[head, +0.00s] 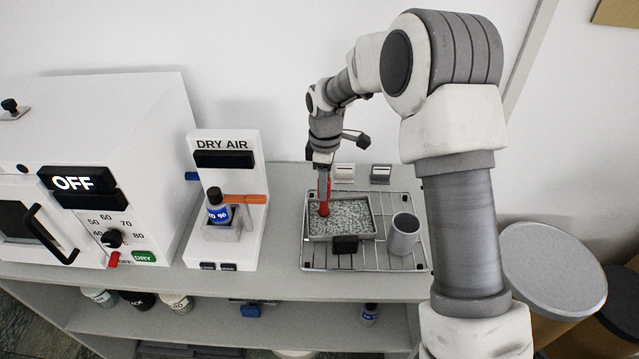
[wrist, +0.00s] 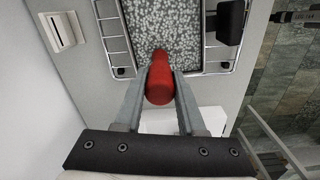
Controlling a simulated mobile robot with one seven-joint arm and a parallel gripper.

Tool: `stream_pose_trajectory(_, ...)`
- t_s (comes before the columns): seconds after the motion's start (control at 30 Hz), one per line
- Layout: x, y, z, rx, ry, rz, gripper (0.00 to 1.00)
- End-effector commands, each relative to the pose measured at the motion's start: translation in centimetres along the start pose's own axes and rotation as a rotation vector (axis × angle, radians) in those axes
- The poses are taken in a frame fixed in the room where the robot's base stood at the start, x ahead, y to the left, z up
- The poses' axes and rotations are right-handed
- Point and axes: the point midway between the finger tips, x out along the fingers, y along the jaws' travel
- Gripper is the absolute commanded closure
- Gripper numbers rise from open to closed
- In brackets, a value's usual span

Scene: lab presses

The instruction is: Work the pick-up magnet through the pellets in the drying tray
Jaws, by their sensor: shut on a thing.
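The drying tray (head: 313,229) is a shallow grey tray full of speckled pale pellets (head: 352,215), set on a wire rack. Its pellets (wrist: 185,25) also fill the upper middle of the wrist view. My gripper (head: 324,184) is over the tray's left part, pointing down. It is shut on the red pick-up magnet (wrist: 160,82), with a finger on each side of it. The magnet's lower end (head: 324,209) is at the pellets in the head view; I cannot tell how deep it reaches. Its tip is partly hidden in the wrist view.
A grey cup (head: 404,236) stands on the wire rack (head: 377,262), right of the tray. A black block (head: 345,245) is at the tray's front. The DRY AIR stand (head: 227,150) holds a blue bottle (head: 218,207) at left, beside a white oven (head: 110,130). Bench space before the rack is clear.

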Motion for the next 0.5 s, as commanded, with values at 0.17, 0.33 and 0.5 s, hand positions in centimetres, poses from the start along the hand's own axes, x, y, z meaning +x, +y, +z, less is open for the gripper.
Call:
stream_pose_trajectory(0.17, -0.1, -0.1, 2.3, 0.003, 0.001, 0.002, 1.0)
stream_pose_trajectory(0.33, 0.0, -0.4, 4.3, 0.002, 0.0, 0.001, 1.0)
stream_pose_trajectory(0.5, 0.0, -0.6, 6.3, 0.002, 0.0, 0.001, 1.0)
